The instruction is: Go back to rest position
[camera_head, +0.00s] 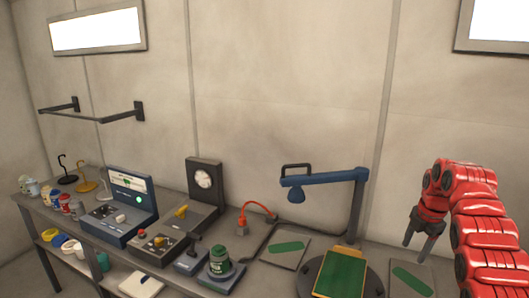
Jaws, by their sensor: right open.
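My right gripper (424,241) is on the right side of the head view, at the end of my red right arm. Its two dark fingers point down and stand apart, with nothing between them. It is above the right part of the workbench, near a flat grey plate with a green patch (411,279). Whether it touches the plate is not clear, but it appears to be above it. My left gripper is not in view.
The long grey workbench (157,277) runs along the wall. It holds a blue console (122,224), a gauge box (204,180), a green jar (220,261), a blue lamp-like stand (325,180) and a green board (340,276). A wall rail (98,118) is at left.

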